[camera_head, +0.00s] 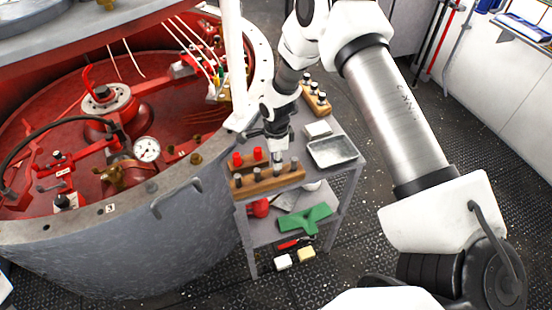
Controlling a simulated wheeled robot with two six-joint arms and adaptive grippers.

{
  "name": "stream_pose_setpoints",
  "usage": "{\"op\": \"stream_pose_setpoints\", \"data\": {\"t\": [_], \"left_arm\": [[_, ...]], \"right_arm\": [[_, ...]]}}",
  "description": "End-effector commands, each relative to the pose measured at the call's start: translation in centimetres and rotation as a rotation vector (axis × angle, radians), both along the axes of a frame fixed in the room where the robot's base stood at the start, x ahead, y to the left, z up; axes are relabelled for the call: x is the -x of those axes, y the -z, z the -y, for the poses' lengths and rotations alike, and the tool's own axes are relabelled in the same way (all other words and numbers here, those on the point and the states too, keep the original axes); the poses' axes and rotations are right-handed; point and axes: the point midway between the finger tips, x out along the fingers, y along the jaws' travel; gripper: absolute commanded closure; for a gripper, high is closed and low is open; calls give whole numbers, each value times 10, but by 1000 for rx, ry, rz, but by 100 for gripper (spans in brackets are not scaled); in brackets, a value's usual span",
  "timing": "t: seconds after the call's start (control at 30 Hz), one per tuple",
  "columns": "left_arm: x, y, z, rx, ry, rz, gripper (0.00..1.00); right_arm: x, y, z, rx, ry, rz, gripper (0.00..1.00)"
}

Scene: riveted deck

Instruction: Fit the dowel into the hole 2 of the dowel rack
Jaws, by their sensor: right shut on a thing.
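My right gripper (277,148) reaches down from above over the grey cart and is shut on a small grey dowel (277,158). The dowel points down, just above or at a long wooden rack (267,185) on the cart's near left edge. Several grey pegs stand in this rack, on both sides of the held dowel. The picture is too small to tell whether the dowel's lower end is in a hole, or which hole is number 2. My left gripper is out of view.
A wooden block with red-topped pieces (258,154) stands behind the rack. A metal tray (333,151) and another wooden rack with dark-topped pegs (316,97) are on the cart top. A large grey vat (150,245) with a red interior stands close on the left.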

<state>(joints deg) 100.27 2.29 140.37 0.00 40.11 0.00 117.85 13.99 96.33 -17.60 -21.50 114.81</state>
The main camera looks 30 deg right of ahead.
Motion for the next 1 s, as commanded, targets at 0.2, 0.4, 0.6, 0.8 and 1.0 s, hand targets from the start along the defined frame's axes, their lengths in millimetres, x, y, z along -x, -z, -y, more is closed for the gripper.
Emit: {"op": "stream_pose_setpoints", "data": {"t": [0.2, 0.4, 0.6, 0.8, 1.0], "left_arm": [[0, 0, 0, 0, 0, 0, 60], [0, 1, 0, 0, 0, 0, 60], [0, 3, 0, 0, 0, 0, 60], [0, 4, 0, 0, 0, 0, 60], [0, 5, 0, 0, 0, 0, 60]], "right_arm": [[0, 0, 0, 0, 0, 0, 100], [0, 2, 0, 0, 0, 0, 100], [0, 6, 0, 0, 0, 1, 100], [0, 10, 0, 0, 0, 1, 100], [0, 14, 0, 0, 0, 0, 76]]}}
